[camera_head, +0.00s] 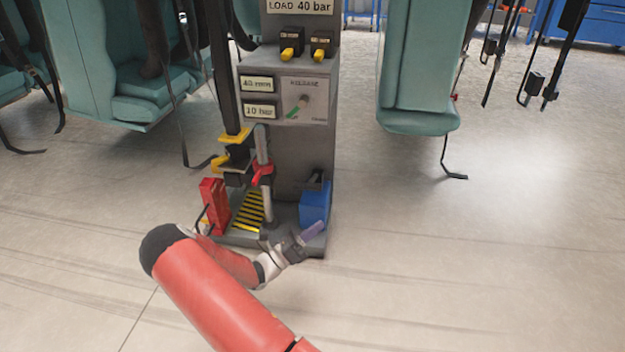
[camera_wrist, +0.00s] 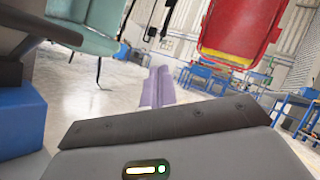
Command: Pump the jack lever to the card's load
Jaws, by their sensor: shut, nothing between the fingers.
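The card (camera_head: 300,6) at the top of the grey cabinet reads LOAD 40 bar. Two panels below read 40 mm (camera_head: 257,84) and 10 bar (camera_head: 261,110). A blue block (camera_head: 315,205) stands on the right of the cabinet's base, with a dark bar (camera_head: 316,182) above it. This may be the jack lever, but I cannot be sure. The block and bar also show at the left of the wrist view (camera_wrist: 18,115). My gripper (camera_head: 315,231) has purple fingers, shut and empty, low in front of the block. The fingers also show in the wrist view (camera_wrist: 157,85).
A grey cabinet (camera_head: 305,150) carries a release knob (camera_head: 304,101) and two yellow-tipped switches (camera_head: 287,53). A red block (camera_head: 214,205), a striped pad (camera_head: 249,211) and a grey upright with a red collar (camera_head: 262,172) stand left. Teal seats (camera_head: 420,70) flank it.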

